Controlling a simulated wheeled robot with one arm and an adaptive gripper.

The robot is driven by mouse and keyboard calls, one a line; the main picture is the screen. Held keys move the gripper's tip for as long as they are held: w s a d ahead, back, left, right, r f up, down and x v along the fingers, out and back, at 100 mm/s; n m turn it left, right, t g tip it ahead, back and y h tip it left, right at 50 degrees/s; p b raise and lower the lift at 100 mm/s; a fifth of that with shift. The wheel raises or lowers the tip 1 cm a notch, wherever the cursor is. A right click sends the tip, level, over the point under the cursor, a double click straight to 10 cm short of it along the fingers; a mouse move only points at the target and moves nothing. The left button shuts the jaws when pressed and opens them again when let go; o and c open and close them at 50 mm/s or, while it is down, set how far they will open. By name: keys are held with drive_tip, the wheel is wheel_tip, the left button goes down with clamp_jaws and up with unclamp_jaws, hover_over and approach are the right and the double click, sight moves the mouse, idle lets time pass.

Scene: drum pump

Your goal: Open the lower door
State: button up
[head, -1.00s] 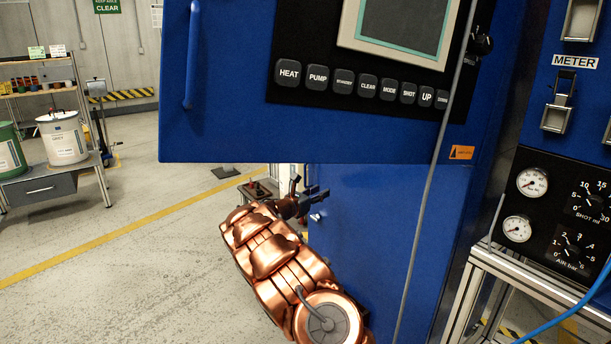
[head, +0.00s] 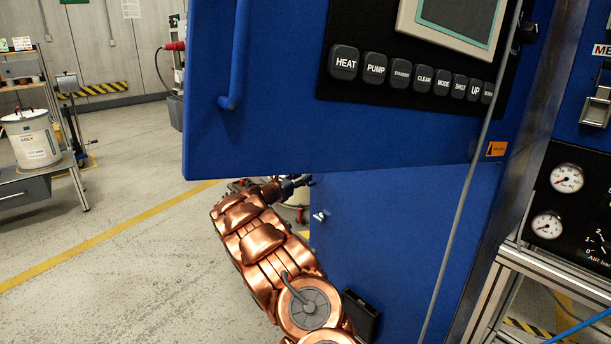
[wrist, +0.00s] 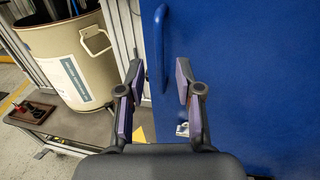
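The lower door (head: 390,235) is a blue panel below the overhanging upper blue panel (head: 270,125) in the head view. It also fills the right of the wrist view (wrist: 255,80) and looks closed. A blue vertical bar handle (wrist: 161,45) stands near its left edge there. A small silver latch (wrist: 182,129) sits below the handle and also shows in the head view (head: 320,216). My gripper (wrist: 158,72) is open, its two fingers apart on either side of the handle's line. Whether they touch it cannot be told. In the head view my gripper (head: 299,183) is small and partly hidden.
The upper panel has its own vertical handle (head: 236,55) and a black keypad (head: 415,75). A metal frame with gauges (head: 568,178) stands to the right. A beige drum (wrist: 68,62) stands on a grey surface left of the door.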

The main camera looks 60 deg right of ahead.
drive_tip(key=shift+s+d, duration=0.2)
drive_tip(key=shift+d, duration=1.65)
clamp_jaws()
